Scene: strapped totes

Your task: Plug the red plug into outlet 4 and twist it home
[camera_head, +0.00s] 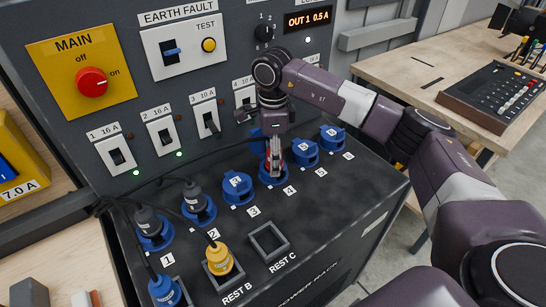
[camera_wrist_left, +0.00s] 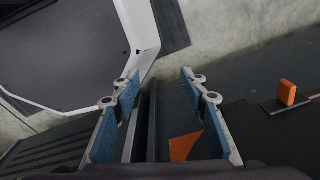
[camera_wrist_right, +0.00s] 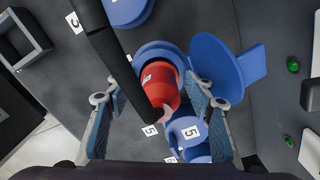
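The red plug (camera_wrist_right: 160,86) sits in a blue outlet with its lid (camera_wrist_right: 229,68) swung open. In the head view, this is the outlet beside label 4 (camera_head: 290,190), and the red plug (camera_head: 269,160) is mostly covered by my right gripper (camera_head: 274,165). In the right wrist view, my right gripper (camera_wrist_right: 160,95) has its fingers apart on either side of the plug, with no clear grip on it. How deep or how far turned the plug is, I cannot tell. My left gripper (camera_wrist_left: 153,85) is open and empty, away from the panel.
A dark cable (camera_wrist_right: 110,62) crosses the right wrist view beside the plug. Outlets 1 (camera_head: 152,243) and 2 (camera_head: 198,214) hold dark plugs. Yellow (camera_head: 219,258) and blue (camera_head: 165,291) plugs stand in front; REST C (camera_head: 268,241) is empty. Breaker switches (camera_head: 204,112) line the upright panel.

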